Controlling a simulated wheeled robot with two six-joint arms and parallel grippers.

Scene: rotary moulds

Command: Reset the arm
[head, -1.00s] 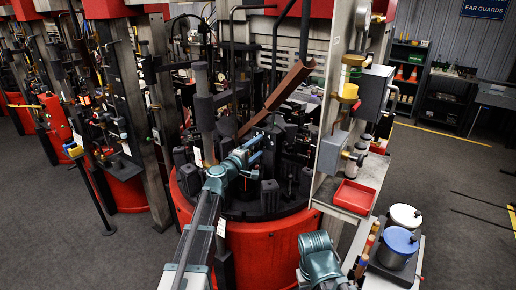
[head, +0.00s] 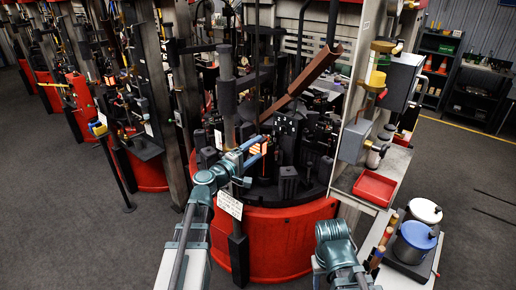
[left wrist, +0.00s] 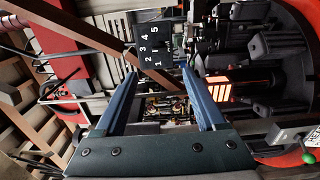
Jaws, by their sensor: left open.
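My left gripper (head: 257,148) reaches over the round red machine (head: 275,235) with its black moulds. In the left wrist view its two blue fingers (left wrist: 158,78) are spread apart with nothing between them. A glowing orange piece (head: 263,147) shows just by the fingertips in the head view. In the left wrist view the glowing piece (left wrist: 230,90) lies to the right of the fingers, apart from them. My right arm (head: 338,250) shows at the bottom; its gripper is out of view.
A brown slanted chute (head: 302,83) rises over the moulds. A black plate with numbers (left wrist: 152,45) is beyond my left fingers. A red tray (head: 374,188) and pots with white (head: 424,210) and blue (head: 417,235) lids stand at the right.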

